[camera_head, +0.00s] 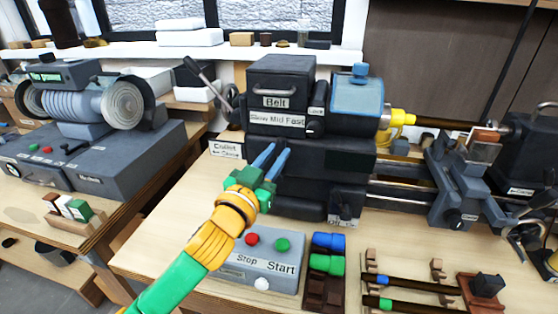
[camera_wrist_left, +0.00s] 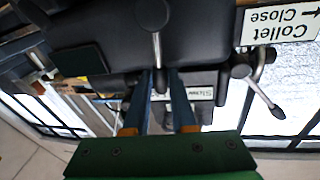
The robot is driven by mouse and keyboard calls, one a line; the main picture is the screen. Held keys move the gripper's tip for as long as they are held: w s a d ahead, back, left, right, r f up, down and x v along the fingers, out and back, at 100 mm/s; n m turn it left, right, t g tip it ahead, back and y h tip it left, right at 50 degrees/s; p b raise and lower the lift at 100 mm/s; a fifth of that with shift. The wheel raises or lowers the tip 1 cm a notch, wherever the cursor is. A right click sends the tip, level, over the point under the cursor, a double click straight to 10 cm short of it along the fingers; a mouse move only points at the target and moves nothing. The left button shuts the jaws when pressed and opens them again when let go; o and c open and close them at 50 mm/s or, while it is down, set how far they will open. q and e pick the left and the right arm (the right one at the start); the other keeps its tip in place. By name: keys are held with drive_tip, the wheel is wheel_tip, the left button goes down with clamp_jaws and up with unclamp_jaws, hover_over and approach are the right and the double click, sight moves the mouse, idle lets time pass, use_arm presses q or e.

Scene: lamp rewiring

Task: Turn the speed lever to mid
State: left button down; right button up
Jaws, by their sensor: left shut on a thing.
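The speed label (camera_head: 288,121) on the front of the dark lathe headstock (camera_head: 345,158) reads "Mid Fast", with smaller, unclear text at its left end. My left gripper (camera_head: 272,156) has its blue fingers pointing up at the headstock just below this label. In the left wrist view, which is upside down, a metal rod with a dark round knob (camera_wrist_left: 152,14), apparently the speed lever, runs down between the fingers of the left gripper (camera_wrist_left: 160,85), which are shut on it. A partly covered "Slow" label (camera_wrist_left: 200,94) shows beside them. The lever is hidden in the head view. My right gripper is out of view.
A grey control box (camera_head: 262,262) with Stop and Start buttons stands in front of the headstock, close to my left arm. A collet lever (camera_head: 205,78) juts out at the headstock's left, above the "Collet Close" label (camera_head: 225,149). Tool racks (camera_head: 425,285) lie front right.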

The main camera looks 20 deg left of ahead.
use_arm(q)
drive_tip(key=shift+a+n, duration=0.4)
drive_tip(key=shift+n, duration=0.3)
drive_tip(key=c, duration=0.7)
unclamp_jaws()
drive_tip(key=shift+c, duration=0.2)
drive_tip(key=s+p, duration=0.5)
drive_tip(key=s, duration=0.2)
drive_tip(key=shift+a+f, duration=0.25)
drive_tip(key=shift+f, duration=0.15)
